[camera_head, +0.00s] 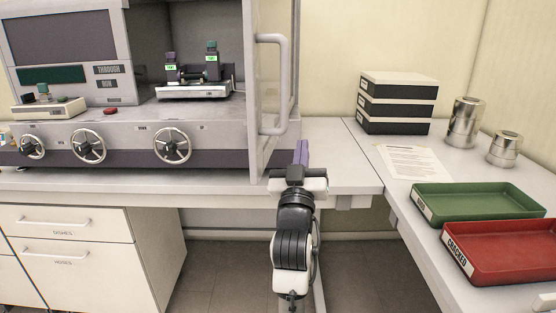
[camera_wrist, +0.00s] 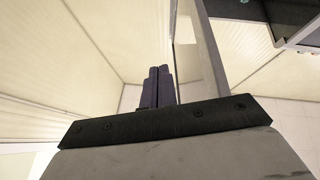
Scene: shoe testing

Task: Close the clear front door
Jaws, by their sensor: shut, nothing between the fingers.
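The clear front door (camera_head: 256,75) stands open at the right side of the testing machine (camera_head: 215,130), swung out toward me, with a pale grey vertical handle (camera_head: 283,85) on its right. My gripper (camera_head: 302,150) is shut and empty, just to the right of the door's lower end. In the wrist view the closed purple fingers (camera_wrist: 159,87) point up, with the door's pale edge (camera_wrist: 209,55) close on their right. I cannot tell whether the fingers touch the door. The machine's chamber is open, with a small fixture (camera_head: 192,90) inside.
Several handwheels (camera_head: 172,146) line the machine's front. On the right counter are stacked boxes (camera_head: 397,103), a paper (camera_head: 410,162), metal weights (camera_head: 465,122), a green tray (camera_head: 478,202) and a red tray (camera_head: 505,250). The counter just right of my gripper is clear.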

